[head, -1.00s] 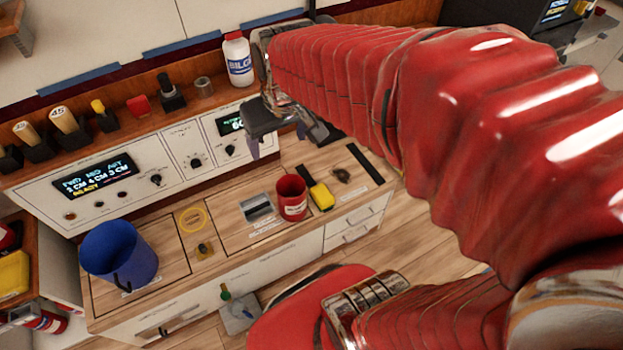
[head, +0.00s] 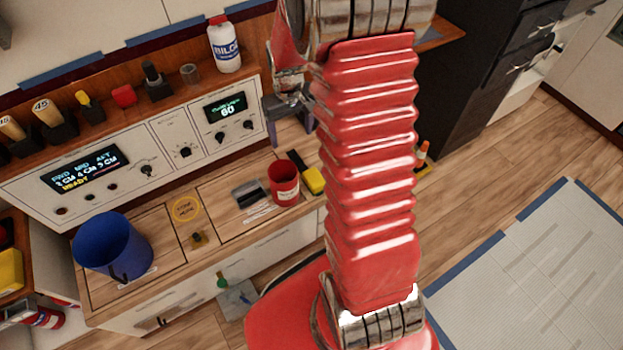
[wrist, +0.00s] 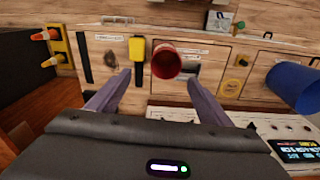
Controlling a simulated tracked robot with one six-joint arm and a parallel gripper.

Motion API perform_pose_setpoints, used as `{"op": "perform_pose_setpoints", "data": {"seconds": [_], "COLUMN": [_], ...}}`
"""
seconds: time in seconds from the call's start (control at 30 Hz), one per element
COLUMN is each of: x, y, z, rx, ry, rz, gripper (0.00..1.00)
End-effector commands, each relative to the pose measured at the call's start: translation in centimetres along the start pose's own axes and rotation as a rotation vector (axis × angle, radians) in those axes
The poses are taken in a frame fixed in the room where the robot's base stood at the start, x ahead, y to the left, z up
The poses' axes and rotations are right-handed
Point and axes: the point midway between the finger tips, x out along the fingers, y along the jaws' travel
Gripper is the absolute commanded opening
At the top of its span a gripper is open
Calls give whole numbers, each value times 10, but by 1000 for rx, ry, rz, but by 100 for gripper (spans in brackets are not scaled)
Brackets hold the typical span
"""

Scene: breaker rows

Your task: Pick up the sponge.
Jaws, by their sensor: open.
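A yellow block (head: 314,181), which looks like the sponge, lies on the wooden counter just right of a red cup, with a dark piece at its end. In the wrist view the yellow block (wrist: 136,48) is beyond the fingertips, nearer the left finger. My gripper (wrist: 155,79) is open and empty, pointing over the counter and apart from the block. In the head view my gripper (head: 290,118) shows partly beside the control panel, with the arm hiding some of it.
The red cup (head: 284,184) stands close beside the yellow block. A grey metal holder (head: 250,195) and a blue bucket (head: 112,247) are further left. A white bottle (head: 224,46) stands on the shelf. The control panel (head: 182,152) rises behind the counter.

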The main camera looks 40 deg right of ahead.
Motion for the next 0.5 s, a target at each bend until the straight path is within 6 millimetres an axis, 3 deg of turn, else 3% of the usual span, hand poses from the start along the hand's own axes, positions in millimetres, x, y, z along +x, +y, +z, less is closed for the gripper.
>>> {"op": "perform_pose_setpoints", "data": {"seconds": [0.03, 0.5], "x": [16, 147], "y": [6, 52], "z": [0, 7], "rx": [6, 45], "ry": [-20, -143], "rz": [-3, -32], "gripper": [73, 73]}}
